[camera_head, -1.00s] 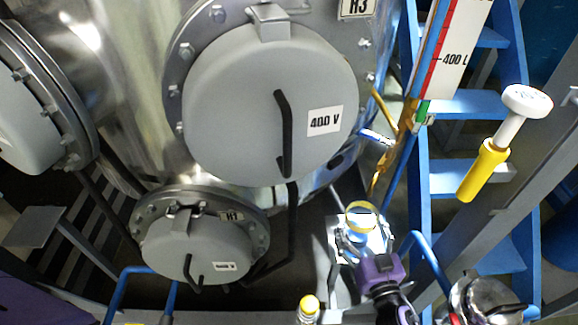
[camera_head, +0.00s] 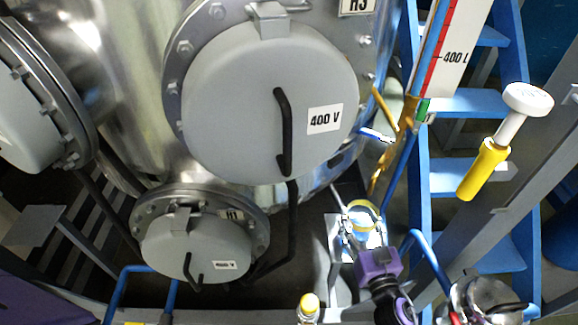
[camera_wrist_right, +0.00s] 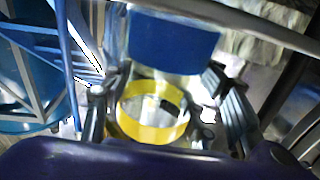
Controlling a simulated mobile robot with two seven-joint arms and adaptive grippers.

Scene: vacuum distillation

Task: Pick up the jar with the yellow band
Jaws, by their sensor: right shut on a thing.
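The jar with the yellow band (camera_head: 365,207) is a clear vessel at the lower right middle of the head view. In the right wrist view its yellow band (camera_wrist_right: 152,133) shows as a ring between the fingers. My right gripper (camera_head: 358,238), with a purple body, reaches it from below in the picture and is shut on it. In the wrist view the fingers of the right gripper (camera_wrist_right: 160,108) stand on both sides of the jar. Glare hides the exact contact and what is under the jar. My left gripper is not in view.
Large steel tanks with grey round hatches (camera_head: 270,100) fill the left and middle. A blue ladder (camera_head: 470,180) stands at right.

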